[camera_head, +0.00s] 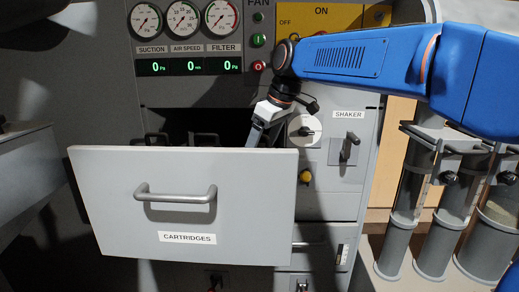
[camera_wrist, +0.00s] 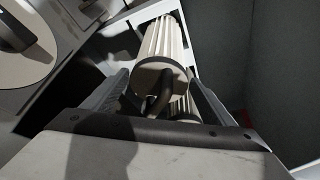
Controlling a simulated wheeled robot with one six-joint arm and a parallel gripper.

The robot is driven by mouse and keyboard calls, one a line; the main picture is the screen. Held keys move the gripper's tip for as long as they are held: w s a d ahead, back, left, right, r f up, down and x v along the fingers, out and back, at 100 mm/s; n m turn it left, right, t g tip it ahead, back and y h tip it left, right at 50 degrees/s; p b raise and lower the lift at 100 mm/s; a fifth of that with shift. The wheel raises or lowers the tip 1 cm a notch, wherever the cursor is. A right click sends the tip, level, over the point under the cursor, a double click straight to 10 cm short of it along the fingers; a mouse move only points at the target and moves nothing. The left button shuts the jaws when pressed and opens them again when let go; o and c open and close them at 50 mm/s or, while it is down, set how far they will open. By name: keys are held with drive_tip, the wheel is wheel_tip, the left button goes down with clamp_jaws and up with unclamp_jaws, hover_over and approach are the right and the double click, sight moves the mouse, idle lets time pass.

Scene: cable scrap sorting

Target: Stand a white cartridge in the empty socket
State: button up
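In the head view my gripper (camera_head: 254,136) points down into the open drawer labelled CARTRIDGES (camera_head: 250,190). The drawer front hides the cartridges there. I cannot make out an empty socket.
Black handles (camera_head: 204,138) stick up behind the drawer front. Grey cylinders (camera_head: 400,225) stand at the right. Gauges (camera_head: 183,19) are above.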

idle(0.3)
drive_tip(key=v, duration=1.7)
drive_tip(key=s+d+f+m+t+h, duration=0.2)
drive_tip(key=s+d+f+m, duration=0.4)
drive_tip(key=s+d+f, duration=0.75)
drive_tip(key=s+d+f+m, duration=0.2)
drive_tip(key=s+d+f, duration=0.1)
drive_tip(key=f, duration=0.5)
drive_tip(key=s+d+f+m+h, duration=0.1)
drive_tip(key=s+d+f, duration=0.2)
drive_tip(key=s+f, duration=0.2)
drive_tip(key=s+d+f+m+h, duration=0.1)
drive_tip(key=s+d+f, duration=0.3)
drive_tip(key=f, duration=0.6)
drive_tip(key=shift+s+d+f+m, duration=0.1)
drive_tip(key=shift+s+f+m, duration=0.35)
drive_tip(key=shift+m, duration=0.35)
drive_tip(key=shift+r, duration=0.15)
